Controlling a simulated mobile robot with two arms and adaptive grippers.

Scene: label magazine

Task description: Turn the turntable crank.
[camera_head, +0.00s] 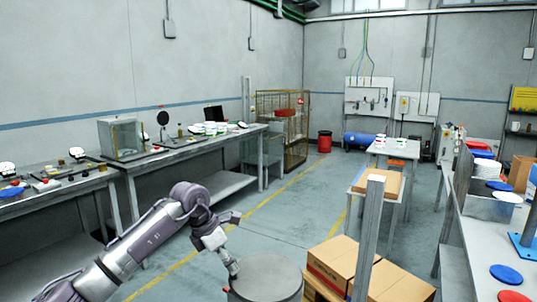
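A round grey drum-like top (268,276), possibly the turntable, stands at the bottom middle of the head view, its lower part cut off by the frame edge. I cannot make out a crank on it for certain. My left arm comes in from the lower left and bends down. My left gripper (232,266) points down at the drum's left rim, at or just above it; contact cannot be told. Its fingers are too small to show whether they are open or shut. My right gripper is not in view.
Cardboard boxes (345,264) sit right of the drum, with a grey upright post (368,240) before them. A long workbench (190,150) lines the left wall. Another bench (470,245) with blue discs (506,275) stands right. Open floor (285,215) lies behind the drum.

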